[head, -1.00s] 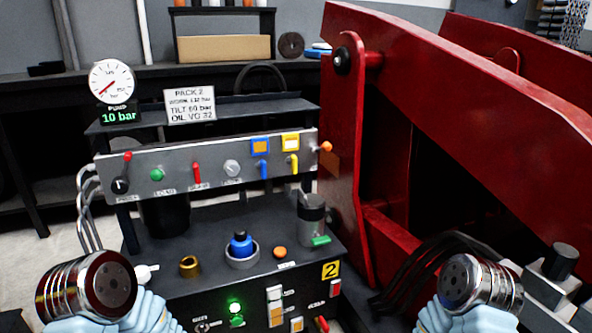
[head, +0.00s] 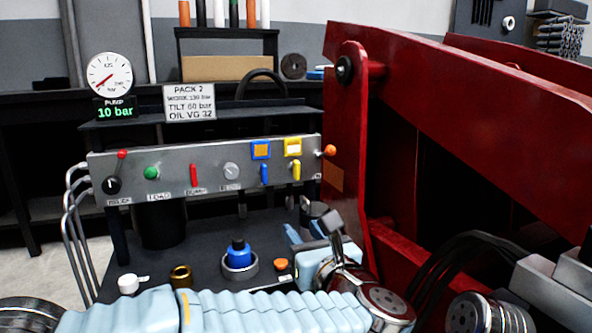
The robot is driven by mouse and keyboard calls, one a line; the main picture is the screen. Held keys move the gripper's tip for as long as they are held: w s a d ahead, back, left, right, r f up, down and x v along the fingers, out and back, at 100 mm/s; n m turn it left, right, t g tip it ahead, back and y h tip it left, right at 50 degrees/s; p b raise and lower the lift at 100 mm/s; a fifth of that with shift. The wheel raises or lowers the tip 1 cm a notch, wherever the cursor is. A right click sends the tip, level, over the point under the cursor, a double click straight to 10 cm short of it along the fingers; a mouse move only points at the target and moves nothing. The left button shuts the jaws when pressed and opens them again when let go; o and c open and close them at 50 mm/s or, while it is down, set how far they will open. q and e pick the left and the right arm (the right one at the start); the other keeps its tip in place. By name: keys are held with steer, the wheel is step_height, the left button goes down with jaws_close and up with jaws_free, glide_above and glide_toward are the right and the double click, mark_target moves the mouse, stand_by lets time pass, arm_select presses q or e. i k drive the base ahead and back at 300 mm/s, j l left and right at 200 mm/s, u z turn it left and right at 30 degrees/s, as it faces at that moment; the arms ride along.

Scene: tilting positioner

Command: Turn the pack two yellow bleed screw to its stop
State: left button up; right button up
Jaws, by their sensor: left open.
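The pack two panel (head: 215,172) is a grey bar. Toward its right end a small yellow bleed screw handle (head: 296,170) hangs roughly upright under a yellow-framed square (head: 292,147). A blue handle (head: 264,172) hangs just left of it under a blue-framed square. My left arm crosses the bottom from the left. My left gripper (head: 318,222) is open, below and a little right of the yellow handle, apart from it, over the right end of the bench and in front of a grey canister. My right gripper is not visible; only part of that arm shows at lower right.
A large red frame (head: 345,130) stands close on the right. An orange-tipped lever (head: 330,151) sticks out beside the yellow handle. A blue-capped fitting (head: 238,254) and a brass ring (head: 181,275) stand on the bench. The gauge (head: 109,73) is at upper left, above a 10 bar display.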

mark_target(295, 166)
steer(key=i+l, duration=0.15)
steer(key=i, duration=0.3)
steer(key=i+l, duration=0.1)
steer(key=i, duration=0.3)
